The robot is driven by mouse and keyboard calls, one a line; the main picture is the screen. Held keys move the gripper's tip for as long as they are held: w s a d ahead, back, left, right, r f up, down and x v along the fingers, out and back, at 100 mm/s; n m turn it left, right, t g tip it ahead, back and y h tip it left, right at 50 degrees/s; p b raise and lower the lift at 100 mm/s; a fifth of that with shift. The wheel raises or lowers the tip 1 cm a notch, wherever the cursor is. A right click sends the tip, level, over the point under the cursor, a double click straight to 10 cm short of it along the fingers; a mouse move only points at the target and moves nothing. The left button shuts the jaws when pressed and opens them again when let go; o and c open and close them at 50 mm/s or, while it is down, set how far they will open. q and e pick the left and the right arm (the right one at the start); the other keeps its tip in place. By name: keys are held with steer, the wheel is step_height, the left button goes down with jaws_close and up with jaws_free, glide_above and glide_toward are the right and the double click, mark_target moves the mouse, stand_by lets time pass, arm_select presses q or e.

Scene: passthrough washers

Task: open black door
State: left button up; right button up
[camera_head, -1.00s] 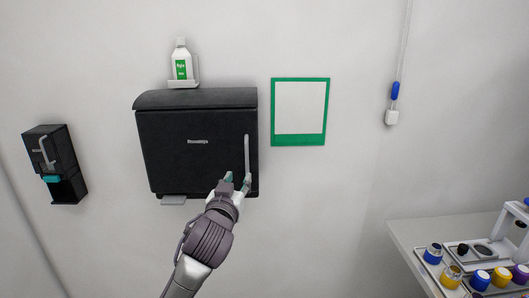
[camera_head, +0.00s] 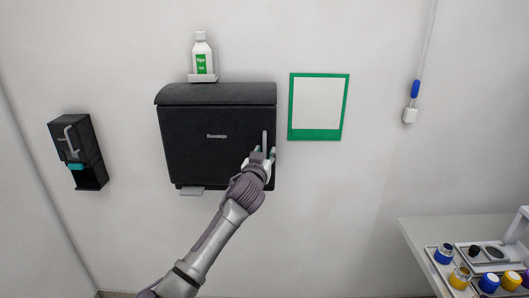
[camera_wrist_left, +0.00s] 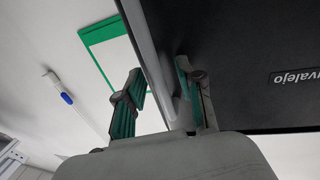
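The black door (camera_head: 205,145) is the front of a black wall-mounted cabinet and looks shut. A pale vertical handle (camera_head: 265,142) runs near its right edge. In the left wrist view the door (camera_wrist_left: 265,55) is on the right and the handle (camera_wrist_left: 146,40) runs down between my fingers. My left gripper (camera_head: 263,155) is at the handle's lower part. In the left wrist view the left gripper (camera_wrist_left: 160,100) is open, one finger on each side of the handle, with a visible gap to the left finger. My right gripper is not in view.
A white bottle (camera_head: 202,55) stands on a small shelf above the cabinet. A black dispenser (camera_head: 78,152) hangs to the left, a green-framed panel (camera_head: 318,135) to the right. A table (camera_head: 415,240) with several jars is at lower right. The wall between is clear.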

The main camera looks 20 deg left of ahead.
arm_select(q)
jaws_close()
stand_by(0.5)
